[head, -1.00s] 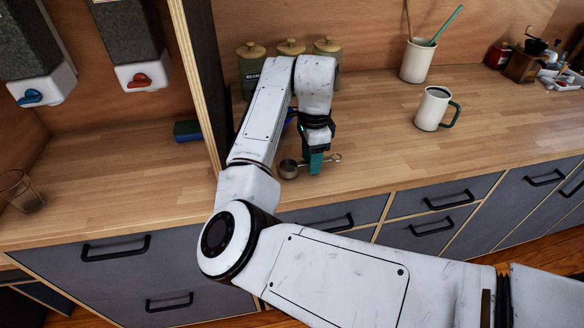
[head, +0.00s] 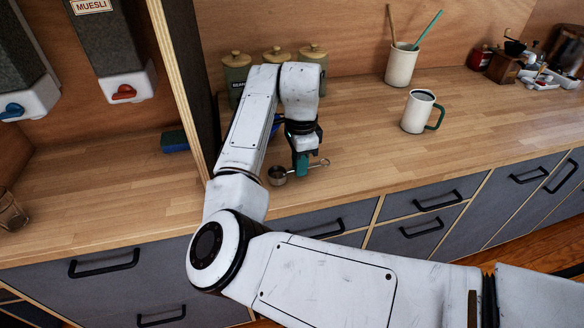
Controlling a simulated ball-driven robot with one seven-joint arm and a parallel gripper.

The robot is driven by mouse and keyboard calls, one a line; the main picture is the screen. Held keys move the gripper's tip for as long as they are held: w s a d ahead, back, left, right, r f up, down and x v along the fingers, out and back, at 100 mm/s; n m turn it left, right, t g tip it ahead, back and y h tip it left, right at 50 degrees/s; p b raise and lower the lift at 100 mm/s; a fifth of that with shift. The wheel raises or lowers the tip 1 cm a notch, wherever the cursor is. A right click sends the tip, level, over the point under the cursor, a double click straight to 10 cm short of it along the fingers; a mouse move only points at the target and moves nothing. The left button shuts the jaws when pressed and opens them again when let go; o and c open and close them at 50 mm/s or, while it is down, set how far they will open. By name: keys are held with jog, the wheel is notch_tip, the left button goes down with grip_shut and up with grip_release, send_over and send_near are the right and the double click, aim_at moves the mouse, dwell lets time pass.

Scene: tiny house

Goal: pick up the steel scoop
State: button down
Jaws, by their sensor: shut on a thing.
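The steel scoop (head: 278,176) is a small round metal cup with a thin handle that runs right to a ring end (head: 324,163). It is at the front part of the wooden counter (head: 360,150). My gripper (head: 301,168) points down and is shut on the scoop's handle, between the cup and the ring end. The fingers cover the middle of the handle. I cannot tell whether the scoop touches the counter or is slightly above it.
A white mug with a green handle (head: 418,111) stands to the right. A utensil crock (head: 401,64) is behind it. Several lidded canisters (head: 312,63) stand at the back wall behind my arm. A wooden divider (head: 178,80) rises to the left.

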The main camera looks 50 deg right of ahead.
jog(key=shift+r, duration=0.5)
jog(key=s+a+r, duration=0.5)
jog(key=s+r, duration=0.7)
jog(key=s, duration=0.1)
dwell(0.4)
